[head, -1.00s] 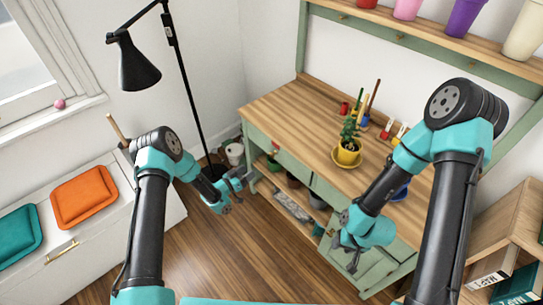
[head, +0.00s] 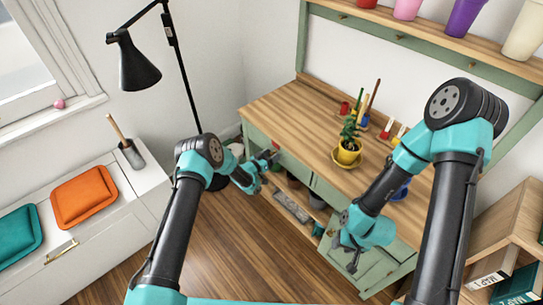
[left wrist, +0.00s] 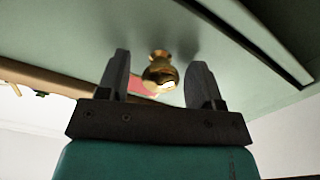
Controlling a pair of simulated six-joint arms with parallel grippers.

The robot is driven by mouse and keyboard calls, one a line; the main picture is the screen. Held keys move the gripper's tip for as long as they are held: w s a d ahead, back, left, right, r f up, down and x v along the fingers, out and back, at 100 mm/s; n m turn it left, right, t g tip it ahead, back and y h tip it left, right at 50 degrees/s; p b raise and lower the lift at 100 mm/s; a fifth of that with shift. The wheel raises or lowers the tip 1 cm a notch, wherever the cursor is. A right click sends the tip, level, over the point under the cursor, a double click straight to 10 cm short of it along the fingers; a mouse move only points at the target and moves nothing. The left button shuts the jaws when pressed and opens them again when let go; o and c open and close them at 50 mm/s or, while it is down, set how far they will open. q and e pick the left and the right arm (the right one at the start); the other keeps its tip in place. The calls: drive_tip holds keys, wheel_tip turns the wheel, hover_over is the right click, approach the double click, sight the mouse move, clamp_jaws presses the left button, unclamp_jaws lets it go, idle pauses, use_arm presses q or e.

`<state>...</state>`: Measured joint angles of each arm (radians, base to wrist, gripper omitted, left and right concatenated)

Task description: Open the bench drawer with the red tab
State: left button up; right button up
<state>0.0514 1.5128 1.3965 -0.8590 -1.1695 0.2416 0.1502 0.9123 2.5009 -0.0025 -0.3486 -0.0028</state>
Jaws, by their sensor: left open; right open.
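The green bench (head: 254,136) with a wooden top stands against the wall. A small red tab (head: 276,145) shows on its front, at the left part. In the left wrist view a round brass knob (left wrist: 160,76) sticks out of the green drawer front (left wrist: 60,45), with a pinkish-red patch (left wrist: 138,87) beside it, partly hidden. My left gripper (head: 273,156) is open at the bench front, its two fingers on either side of the knob, with gaps showing. My right gripper (head: 352,262) is open and empty, low before the bench's right part.
A yellow potted plant (head: 346,152) and small tools stand on the bench top. Pots and a tray (head: 291,207) sit on the lower shelf. A black floor lamp (head: 138,66) stands at the left. The wooden floor (head: 215,255) before the bench is clear.

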use_arm(q)
drive_tip(key=shift+w+d, duration=0.1)
clamp_jaws()
idle(0.6)
